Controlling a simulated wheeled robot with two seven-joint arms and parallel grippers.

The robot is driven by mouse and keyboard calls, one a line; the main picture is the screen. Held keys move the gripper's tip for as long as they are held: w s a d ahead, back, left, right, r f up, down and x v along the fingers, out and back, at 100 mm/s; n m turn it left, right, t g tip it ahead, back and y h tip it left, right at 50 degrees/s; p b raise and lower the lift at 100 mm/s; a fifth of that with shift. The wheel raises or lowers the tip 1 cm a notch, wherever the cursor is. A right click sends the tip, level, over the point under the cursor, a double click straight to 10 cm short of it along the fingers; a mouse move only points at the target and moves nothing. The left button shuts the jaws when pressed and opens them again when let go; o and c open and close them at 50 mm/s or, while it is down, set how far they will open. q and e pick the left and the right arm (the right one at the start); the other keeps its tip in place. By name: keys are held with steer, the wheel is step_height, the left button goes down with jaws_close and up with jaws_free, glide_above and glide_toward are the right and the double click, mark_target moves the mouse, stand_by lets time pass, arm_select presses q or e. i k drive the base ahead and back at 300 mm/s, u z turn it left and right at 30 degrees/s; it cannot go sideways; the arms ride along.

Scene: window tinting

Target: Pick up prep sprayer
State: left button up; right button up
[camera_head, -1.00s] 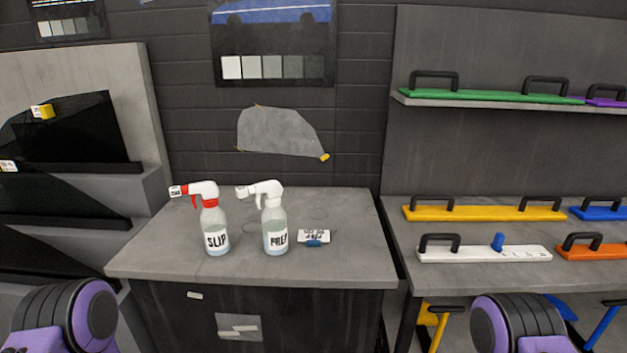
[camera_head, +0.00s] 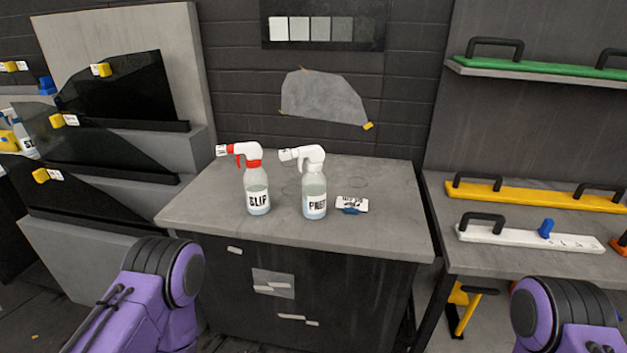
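The prep sprayer (camera_head: 314,190) is a clear bottle with a white trigger head and a label reading PREP. Purple and black links of my two arms show at the bottom left and bottom right, well apart from the bottles. Neither gripper shows in the view.
At left, a grey rack (camera_head: 170,60) holds dark window panes. At right, a bench and shelf hold a yellow tool (camera_head: 545,195), a white tool (camera_head: 530,238) and a green tool (camera_head: 545,66) with black handles.

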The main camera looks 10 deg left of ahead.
mark_target(315, 182)
steer(key=u, duration=2.25)
steer(key=i, duration=1.5)
steer(key=z, duration=2.3)
